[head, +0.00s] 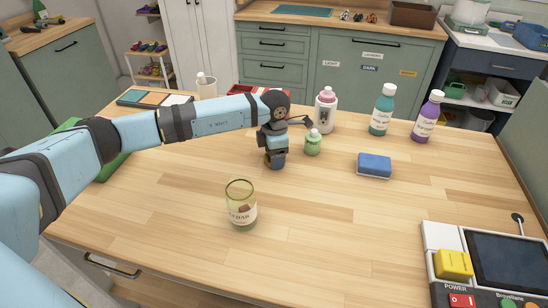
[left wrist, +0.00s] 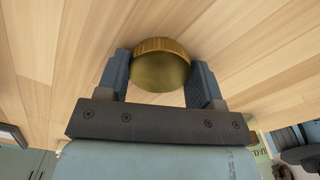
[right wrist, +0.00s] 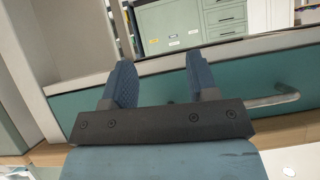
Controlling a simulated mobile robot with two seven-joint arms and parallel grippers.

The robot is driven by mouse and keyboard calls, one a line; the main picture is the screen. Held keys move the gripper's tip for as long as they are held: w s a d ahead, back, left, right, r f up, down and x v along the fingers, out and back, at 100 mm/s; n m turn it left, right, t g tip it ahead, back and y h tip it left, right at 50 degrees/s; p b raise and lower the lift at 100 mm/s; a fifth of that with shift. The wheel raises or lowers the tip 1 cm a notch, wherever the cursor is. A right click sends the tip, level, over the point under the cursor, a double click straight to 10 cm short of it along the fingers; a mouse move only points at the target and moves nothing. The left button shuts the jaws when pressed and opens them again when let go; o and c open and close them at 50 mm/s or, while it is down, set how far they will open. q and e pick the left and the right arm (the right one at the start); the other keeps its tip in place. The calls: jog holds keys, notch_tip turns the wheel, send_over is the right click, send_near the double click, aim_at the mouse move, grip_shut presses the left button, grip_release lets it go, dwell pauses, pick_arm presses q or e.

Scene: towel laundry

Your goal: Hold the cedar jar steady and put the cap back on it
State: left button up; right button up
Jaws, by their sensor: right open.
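The cedar jar (head: 241,207) is a clear glass jar with a greenish tint and a label; it stands upright and uncapped near the middle front of the table. My left gripper (head: 275,163) points down at the table behind and to the right of the jar. In the left wrist view its fingers (left wrist: 160,80) are shut on the round gold cap (left wrist: 160,68), which fills the gap between them. The cap is hidden in the head view. My right gripper (right wrist: 156,80) is open and empty, seen only in the right wrist view, away from the jar.
A control panel (head: 490,265) is at front right. Wood around the jar is clear.

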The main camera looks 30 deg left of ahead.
pick_arm(q)
jog(key=shift+c, duration=0.7)
notch_tip(320, 180, up, 20)
dwell(0.4)
jog(key=s+d+f+m, duration=0.1)
jog(key=f+m, duration=0.3)
jog(key=m, duration=0.4)
jog(key=s+d+f+m, duration=0.2)
jog(key=d+f+m, duration=0.1)
jog(key=m, duration=0.6)
jog(key=s+d+f+m, duration=0.2)
jog(key=f+m, duration=0.4)
jog(key=m, duration=0.3)
jog(key=shift+s+d+f, duration=0.1)
jog(key=shift+d, duration=0.15)
